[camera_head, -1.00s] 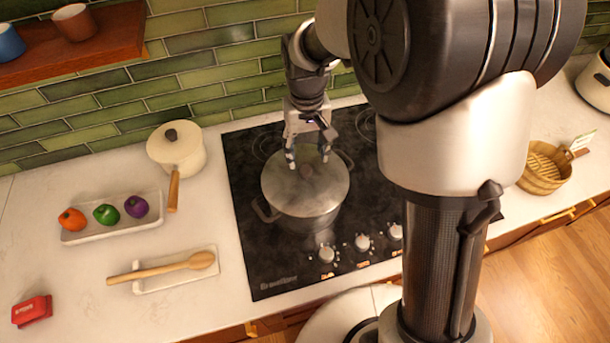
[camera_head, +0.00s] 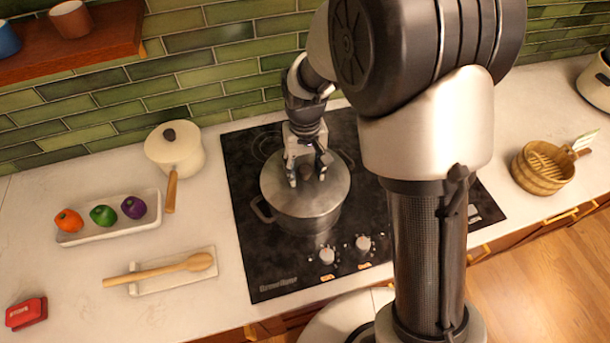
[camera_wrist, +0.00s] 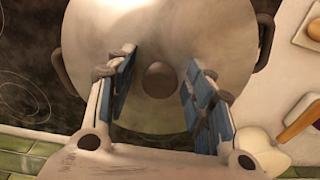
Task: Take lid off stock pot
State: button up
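The stock pot (camera_head: 300,224) stands on the black cooktop with its grey metal lid (camera_head: 333,190) on top. The lid also fills the middle of the wrist view (camera_wrist: 158,25), with its round brown knob (camera_wrist: 160,80) at the centre. My gripper (camera_head: 307,183) points down over the lid. In the wrist view my gripper (camera_wrist: 160,82) is open, with one blue-padded finger on each side of the knob and a gap to both. I cannot tell how far the fingertips are above the lid.
The black cooktop (camera_head: 262,270) has control knobs at its front edge. To its left are a cream saucepan (camera_head: 180,150), a tray of vegetables (camera_head: 90,235), a wooden spoon (camera_head: 165,270) and a red object (camera_head: 26,313). A wooden basket (camera_head: 540,170) stands at the right.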

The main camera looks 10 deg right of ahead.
grip_shut()
dwell(0.4)
jog(key=shift+r, duration=0.1)
